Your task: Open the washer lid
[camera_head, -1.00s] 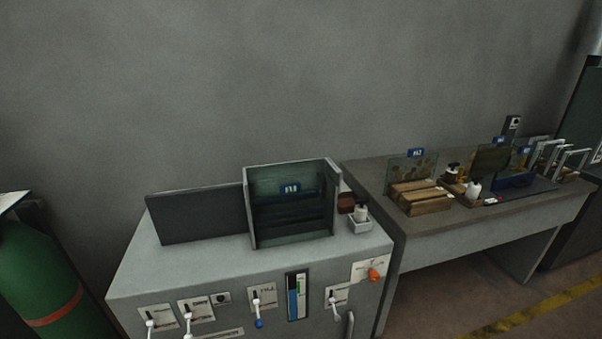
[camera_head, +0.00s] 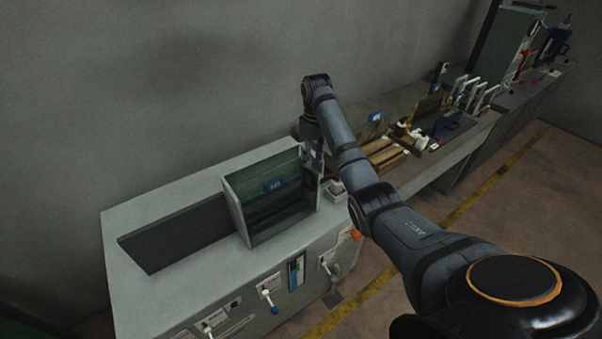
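The washer (camera_head: 135,220) is a grey metal cabinet with levers and a gauge on its front. On its top stands a box-shaped glass tank (camera_head: 270,225) with a blue label. Left of the tank is a dark rectangular panel (camera_head: 178,233); I cannot tell whether it is a lid or a recess. My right arm reaches in from the lower right. My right gripper (camera_head: 314,152) points down by the tank's back right corner, partly hidden; I cannot tell whether it touches anything or whether its fingers are open. My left gripper is not in view.
A small white tray (camera_head: 337,190) sits right of the tank. A workbench (camera_head: 425,175) with wooden blocks (camera_head: 386,155) and frames extends to the back right, partly behind my arm. A yellow line (camera_head: 485,190) crosses the floor. The wall stands close behind the washer.

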